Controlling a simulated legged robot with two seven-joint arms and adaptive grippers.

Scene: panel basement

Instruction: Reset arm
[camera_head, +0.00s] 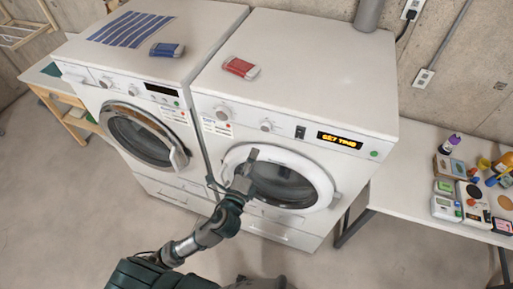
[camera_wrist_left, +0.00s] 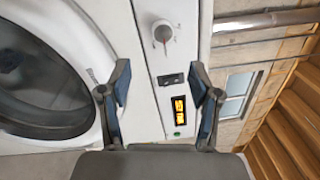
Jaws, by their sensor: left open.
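My left arm reaches up from the bottom of the head view. Its gripper (camera_head: 233,169) is in front of the right white machine (camera_head: 310,70), near the left side of its round door (camera_head: 228,162). In the left wrist view the two fingers (camera_wrist_left: 160,76) stand wide apart with nothing between them. Beyond them are the machine's control panel with a knob (camera_wrist_left: 162,33), a black switch (camera_wrist_left: 171,79) and a lit yellow display (camera_wrist_left: 184,109). Whether the gripper touches the machine cannot be told. My right gripper is not in view.
A second white machine (camera_head: 125,85) with a round door stands at the left. Blue (camera_head: 167,50) and red (camera_head: 240,67) boxes lie on top of the machines. A white table (camera_head: 405,160) at the right holds several small items. The floor in front is clear.

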